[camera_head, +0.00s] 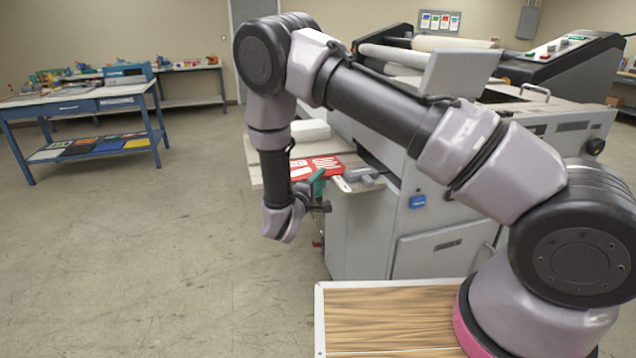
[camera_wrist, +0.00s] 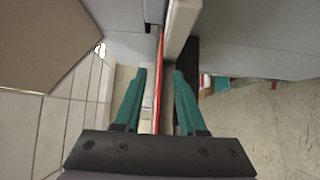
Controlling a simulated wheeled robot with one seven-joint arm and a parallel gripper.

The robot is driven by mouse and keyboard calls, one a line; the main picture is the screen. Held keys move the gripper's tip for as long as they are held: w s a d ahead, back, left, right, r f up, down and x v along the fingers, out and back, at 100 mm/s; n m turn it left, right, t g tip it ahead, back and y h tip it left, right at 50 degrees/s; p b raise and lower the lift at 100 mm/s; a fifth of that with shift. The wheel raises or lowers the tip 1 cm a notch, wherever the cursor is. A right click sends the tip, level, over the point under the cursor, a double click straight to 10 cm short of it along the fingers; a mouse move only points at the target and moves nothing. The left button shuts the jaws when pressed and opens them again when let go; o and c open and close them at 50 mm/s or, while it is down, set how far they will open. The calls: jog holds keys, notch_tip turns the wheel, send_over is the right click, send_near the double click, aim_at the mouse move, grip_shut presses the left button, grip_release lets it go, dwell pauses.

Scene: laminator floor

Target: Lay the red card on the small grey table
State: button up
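A red card with white markings (camera_head: 326,164) lies on the pale ledge (camera_head: 256,170) at the near side of the large grey machine. My gripper (camera_head: 322,190) is at the front edge of that ledge, beside the card. In the wrist view, the two teal fingers of my gripper (camera_wrist: 159,72) stand apart. A thin red edge (camera_wrist: 158,85), likely the card's, runs between them with a visible gap on the left. A pale bar (camera_wrist: 178,25) lies just right of it. I cannot pick out a small grey table for certain in either view.
The grey machine (camera_head: 420,225) with rollers fills the right side. A blue-framed workbench (camera_head: 75,105) stands at the left, with coloured sheets (camera_head: 85,147) on its lower shelf. A wood-grain surface (camera_head: 385,320) is at the front. The floor at the left is clear.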

grip_shut()
jog(key=shift+s+a, duration=0.2)
jog(key=shift+a, duration=0.5)
jog(key=shift+s+a, duration=0.2)
jog(key=shift+a, duration=0.45)
jog(key=shift+s+a, duration=0.2)
jog(key=shift+a, duration=0.5)
grip_release()
jog(key=v, duration=1)
jog(key=shift+s+a, duration=0.2)
jog(key=shift+s, duration=0.15)
